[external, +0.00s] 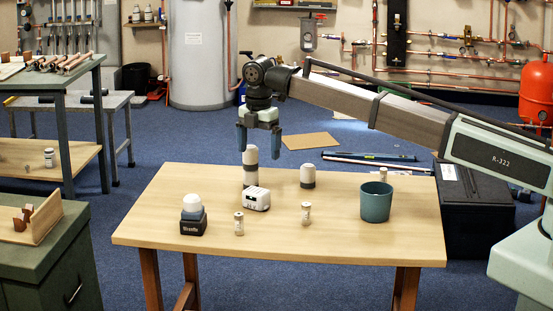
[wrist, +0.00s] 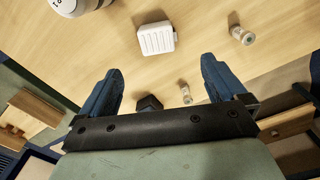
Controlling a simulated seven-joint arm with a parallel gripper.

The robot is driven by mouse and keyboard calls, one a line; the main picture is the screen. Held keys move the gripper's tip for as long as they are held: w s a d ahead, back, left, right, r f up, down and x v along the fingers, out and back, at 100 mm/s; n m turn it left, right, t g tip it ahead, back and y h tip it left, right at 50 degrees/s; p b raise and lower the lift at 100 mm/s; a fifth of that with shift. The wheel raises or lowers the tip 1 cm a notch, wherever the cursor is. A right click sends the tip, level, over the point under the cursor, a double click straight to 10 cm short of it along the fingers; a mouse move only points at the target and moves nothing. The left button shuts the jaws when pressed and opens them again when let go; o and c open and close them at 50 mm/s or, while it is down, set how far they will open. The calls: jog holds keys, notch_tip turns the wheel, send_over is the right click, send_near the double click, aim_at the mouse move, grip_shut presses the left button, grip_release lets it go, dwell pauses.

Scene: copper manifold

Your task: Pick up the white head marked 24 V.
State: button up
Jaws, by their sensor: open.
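I cannot read "24 V" on any thing, so I cannot tell which white head it is. A squat white block (external: 256,199) with a dark mark stands mid-table; the wrist view shows its ribbed side (wrist: 157,38). A tall white-and-grey piece (external: 250,156) stands behind it, cut off at the wrist view's top left (wrist: 78,6). A white-topped grey piece (external: 307,174) stands at the back. A white dome (external: 192,202) sits on a dark lettered block (external: 193,223). My gripper (external: 259,142) is open above the table, beside the tall piece's top; its fingers are empty in the wrist view (wrist: 162,70).
Small capped bottles stand at the table's front, one left (external: 239,224) and one right (external: 306,213). Another small piece (external: 383,174) is at the back right, behind a teal cup (external: 376,203). The table's front right (external: 390,245) is clear.

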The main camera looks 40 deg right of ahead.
aim_at(256, 190)
notch_tip(256, 190, down, 8)
jog(key=shift+f, duration=0.2)
jog(key=shift+w+a+f, duration=0.15)
jog(key=shift+f, duration=1.2)
jog(key=shift+w+a+f, duration=0.1)
jog(key=shift+a+f, duration=0.05)
jog(key=shift+f, duration=1.15)
jog(key=shift+c, duration=0.3)
jog(key=c, duration=1.2)
jog(key=shift+c, duration=0.2)
